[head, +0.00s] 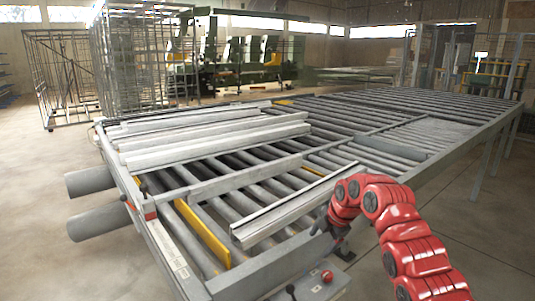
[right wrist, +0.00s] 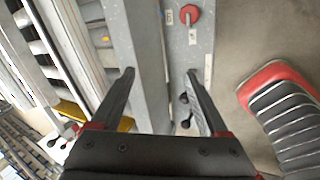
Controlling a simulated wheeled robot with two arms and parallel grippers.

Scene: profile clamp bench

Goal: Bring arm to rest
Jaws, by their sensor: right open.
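My red right arm reaches in from the lower right of the head view. Its dark right gripper (head: 326,228) hangs over the front right corner of the roller bench (head: 262,272). In the right wrist view the right gripper (right wrist: 161,74) has its two fingers wide apart with nothing held between them. Below the fingers are the bench's grey rail (right wrist: 143,45) and a control panel. A single light metal profile (head: 285,208) lies across the rollers, left of the gripper and apart from it. My left gripper is out of view.
Several long profiles (head: 210,140) lie at the bench's back left. A control box (head: 312,288) with a red knob (head: 327,276) sits at the front corner, close below the gripper. A clamp with a red part (head: 150,213) is at the left edge. Open floor (head: 480,220) lies to the right.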

